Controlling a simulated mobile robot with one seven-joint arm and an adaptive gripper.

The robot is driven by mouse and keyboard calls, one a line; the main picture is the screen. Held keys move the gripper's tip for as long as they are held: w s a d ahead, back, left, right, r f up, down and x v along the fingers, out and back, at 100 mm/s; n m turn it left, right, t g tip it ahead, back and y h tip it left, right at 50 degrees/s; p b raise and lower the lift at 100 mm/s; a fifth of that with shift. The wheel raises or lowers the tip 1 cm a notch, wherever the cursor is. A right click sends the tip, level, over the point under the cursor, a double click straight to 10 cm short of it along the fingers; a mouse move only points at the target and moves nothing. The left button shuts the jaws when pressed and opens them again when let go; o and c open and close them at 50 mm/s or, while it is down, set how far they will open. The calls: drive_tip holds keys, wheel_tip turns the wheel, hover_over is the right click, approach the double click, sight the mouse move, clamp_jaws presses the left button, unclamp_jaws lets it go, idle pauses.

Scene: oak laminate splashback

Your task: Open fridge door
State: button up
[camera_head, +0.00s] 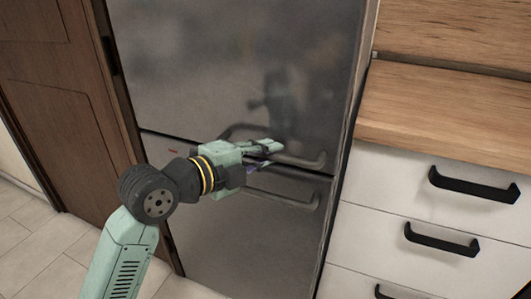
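The fridge has a brushed grey metal front. Its upper door (220,70) looks closed, lying flush above the seam with the lower door (245,240). A curved metal bar handle (311,163) sits near the bottom of the upper door, and part of it is hidden by my gripper. A second bar handle (299,202) sits at the top of the lower door. My gripper (268,152) is in front of the upper handle, with its fingers pointing right. I cannot tell whether the fingers touch the handle or how far apart they are.
White drawers (430,200) with black handles stand to the right, under a wooden worktop (450,110). A brown wooden panelled door (60,110) is to the left. Pale tiled floor (35,245) shows at the lower left.

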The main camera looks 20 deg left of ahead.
clamp_jaws()
drive_tip(key=shift+s, duration=0.1)
idle(0.4)
